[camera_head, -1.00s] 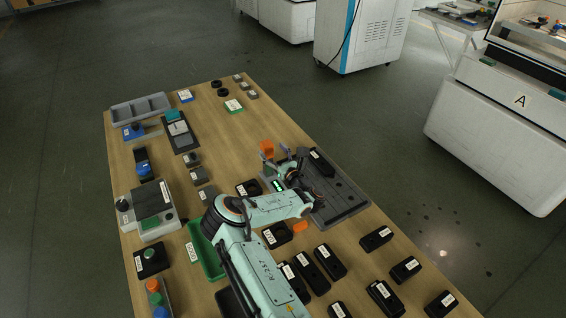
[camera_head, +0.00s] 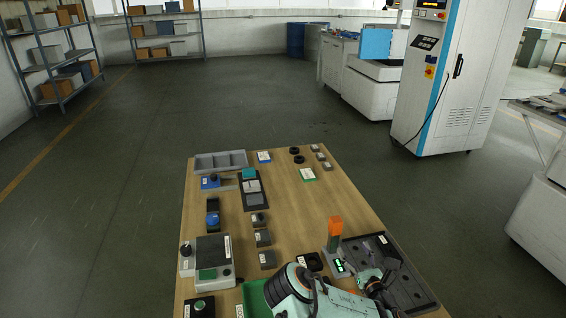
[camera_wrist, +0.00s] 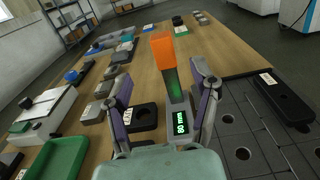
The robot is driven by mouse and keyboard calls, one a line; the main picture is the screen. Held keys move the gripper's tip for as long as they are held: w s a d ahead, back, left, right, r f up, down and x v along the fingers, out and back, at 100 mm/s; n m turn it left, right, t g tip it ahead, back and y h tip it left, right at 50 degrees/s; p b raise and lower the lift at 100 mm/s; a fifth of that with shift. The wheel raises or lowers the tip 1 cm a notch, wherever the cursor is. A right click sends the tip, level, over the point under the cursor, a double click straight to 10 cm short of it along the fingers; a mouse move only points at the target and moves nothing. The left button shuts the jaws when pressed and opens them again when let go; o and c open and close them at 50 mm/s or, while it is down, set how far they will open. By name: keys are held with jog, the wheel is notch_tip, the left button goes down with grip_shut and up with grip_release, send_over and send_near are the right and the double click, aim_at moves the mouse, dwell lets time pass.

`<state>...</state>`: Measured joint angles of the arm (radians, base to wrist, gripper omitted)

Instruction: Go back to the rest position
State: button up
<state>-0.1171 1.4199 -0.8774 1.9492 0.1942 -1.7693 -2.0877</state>
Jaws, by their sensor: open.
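My gripper (camera_wrist: 161,78) is open in the wrist view, with one purple-and-grey finger at each side and nothing held. A grey device with an orange top (camera_wrist: 164,52) and a lit display reading 80 mm stands upright on the table beyond and between the fingers. In the head view the same device (camera_head: 336,240) stands beside the dark grooved plate (camera_head: 413,290). My gripper (camera_head: 382,275) is low at the bottom right there, over or beside that plate; its fingertips are hard to make out.
The wooden table (camera_head: 300,215) bears a green tray (camera_wrist: 62,158), a grey control box (camera_head: 213,250), a black slotted block (camera_wrist: 146,117) and a long black block (camera_wrist: 285,100) on the plate. Open floor surrounds the table. A tall white cabinet (camera_head: 440,110) stands beyond it.

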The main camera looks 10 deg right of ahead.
jog(key=s+a+r+m+h, duration=0.1)
jog(key=r+m+h, duration=0.2)
jog(key=r+m, duration=0.55)
jog(key=s+a+r+m+t+h, duration=0.15)
jog(key=r+m, duration=0.35)
jog(key=r, duration=0.7)
jog(key=s+a+r+m+g+h, duration=0.1)
jog(key=r+m+h, duration=0.2)
jog(key=r+m, duration=0.6)
jog(key=s+a+f+m+g+y, duration=0.2)
jog(key=s+a+f+g+y, duration=0.15)
jog(key=s+a, duration=0.35)
jog(key=s+a+f+m+g+y, duration=0.25)
jog(key=s+a+g+y, duration=0.2)
jog(key=a, duration=0.35)
jog(key=s+a+f+m+g, duration=0.1)
jog(key=s+f+m+g, duration=0.3)
jog(key=s, duration=0.5)
jog(key=s+a+f+m+g, duration=0.2)
jog(key=s+f+g, duration=0.4)
jog(key=s, duration=0.3)
jog(key=shift+s+f+m+g, duration=0.4)
jog(key=shift+f+m, duration=0.2)
jog(key=shift+m, duration=0.3)
